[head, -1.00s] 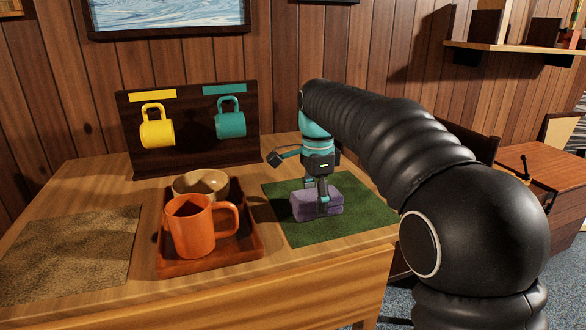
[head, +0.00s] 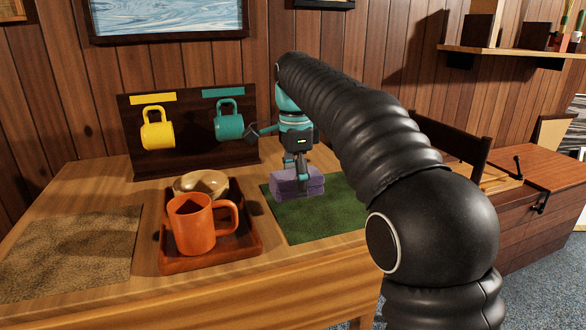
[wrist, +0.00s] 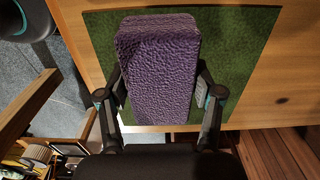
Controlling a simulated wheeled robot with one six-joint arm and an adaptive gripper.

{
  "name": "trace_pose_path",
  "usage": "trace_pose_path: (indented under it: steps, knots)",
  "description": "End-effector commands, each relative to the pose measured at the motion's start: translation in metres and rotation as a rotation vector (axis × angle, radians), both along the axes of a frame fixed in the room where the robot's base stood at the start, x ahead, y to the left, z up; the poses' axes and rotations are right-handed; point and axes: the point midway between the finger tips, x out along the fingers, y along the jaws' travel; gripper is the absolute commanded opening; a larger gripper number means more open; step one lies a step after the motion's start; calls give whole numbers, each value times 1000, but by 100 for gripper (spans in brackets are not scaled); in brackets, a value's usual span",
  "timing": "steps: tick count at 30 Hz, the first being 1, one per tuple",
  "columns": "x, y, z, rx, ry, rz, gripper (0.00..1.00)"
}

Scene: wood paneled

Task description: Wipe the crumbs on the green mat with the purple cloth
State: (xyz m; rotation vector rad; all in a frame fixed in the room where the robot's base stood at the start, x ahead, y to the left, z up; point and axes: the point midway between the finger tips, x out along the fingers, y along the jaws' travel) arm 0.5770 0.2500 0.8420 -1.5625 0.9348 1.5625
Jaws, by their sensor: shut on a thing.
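The purple cloth (head: 284,183) is a folded block at the back left part of the green mat (head: 322,217). My gripper (head: 303,186) is shut on it from above. In the wrist view the cloth (wrist: 160,70) lies between the two fingers (wrist: 161,100), over the green mat (wrist: 245,60). The cloth looks to be on or just above the mat; I cannot tell if it touches. I can make out no crumbs on the visible mat, and the part under the cloth is hidden.
A wooden tray (head: 248,240) left of the mat holds an orange mug (head: 190,225) and a bowl (head: 203,181). A rack (head: 185,165) behind carries a yellow mug (head: 157,130) and a teal mug (head: 228,122). A brown mat (head: 70,250) lies at far left.

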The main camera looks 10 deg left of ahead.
Motion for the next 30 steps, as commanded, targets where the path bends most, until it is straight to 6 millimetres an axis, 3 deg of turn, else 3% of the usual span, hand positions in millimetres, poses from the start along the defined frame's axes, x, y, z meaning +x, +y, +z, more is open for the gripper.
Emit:
trace_pose_path:
  steps: [9, 24, 25, 28, 30]
  knots:
    - [3, -6, 24, 0, -1, -10, 33]
    - [3, -6, 26, 0, 0, -10, 33]
    - [3, -6, 26, 0, 0, -10, 58]
    - [3, -6, 26, 0, 0, -10, 33]
    - [3, -6, 26, 0, 0, -10, 32]
